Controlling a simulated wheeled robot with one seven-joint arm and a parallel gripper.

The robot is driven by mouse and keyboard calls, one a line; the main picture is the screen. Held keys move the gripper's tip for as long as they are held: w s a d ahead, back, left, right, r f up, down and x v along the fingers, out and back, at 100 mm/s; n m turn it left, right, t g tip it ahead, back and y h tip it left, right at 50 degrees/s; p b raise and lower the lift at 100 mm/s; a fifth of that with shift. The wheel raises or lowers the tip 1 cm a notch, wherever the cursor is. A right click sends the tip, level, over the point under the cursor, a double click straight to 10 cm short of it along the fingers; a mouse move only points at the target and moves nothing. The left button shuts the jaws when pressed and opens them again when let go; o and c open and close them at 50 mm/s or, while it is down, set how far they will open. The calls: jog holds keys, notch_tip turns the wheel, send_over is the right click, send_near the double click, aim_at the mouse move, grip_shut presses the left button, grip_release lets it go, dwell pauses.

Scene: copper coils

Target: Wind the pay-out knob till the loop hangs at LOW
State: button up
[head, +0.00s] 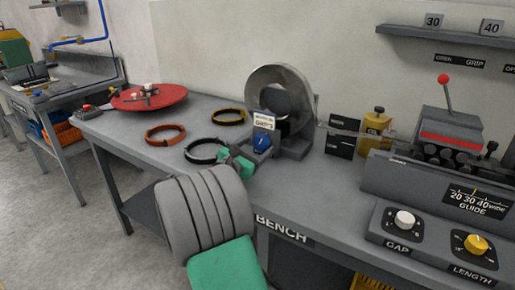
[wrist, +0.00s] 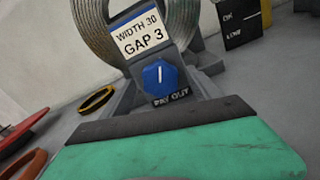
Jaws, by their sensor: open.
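The blue pay-out knob (head: 262,142) sits on a grey block in front of the metal coil (head: 268,84). In the wrist view the knob (wrist: 160,77) is close, with a white pointer line nearly upright and the label PAY OUT under it. My gripper (head: 233,160) is open, with teal fingertips just in front and left of the knob, apart from it. A teal finger (wrist: 180,155) fills the bottom of the wrist view. A dark board (head: 340,144) stands right of the coil; its small words are hard to read. A thin strip runs above it; its sag is unclear.
A card (wrist: 142,34) above the knob reads WIDTH 30, GAP 3. Black, yellow and orange rings (head: 166,134) and a red disc (head: 148,97) lie to the left. A yellow can (head: 376,125) and the lever machine (head: 448,130) stand right. The bench front is clear.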

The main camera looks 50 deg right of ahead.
jog(key=shift+d, duration=0.4)
jog(key=shift+c, duration=0.2)
jog(key=c, duration=1.3)
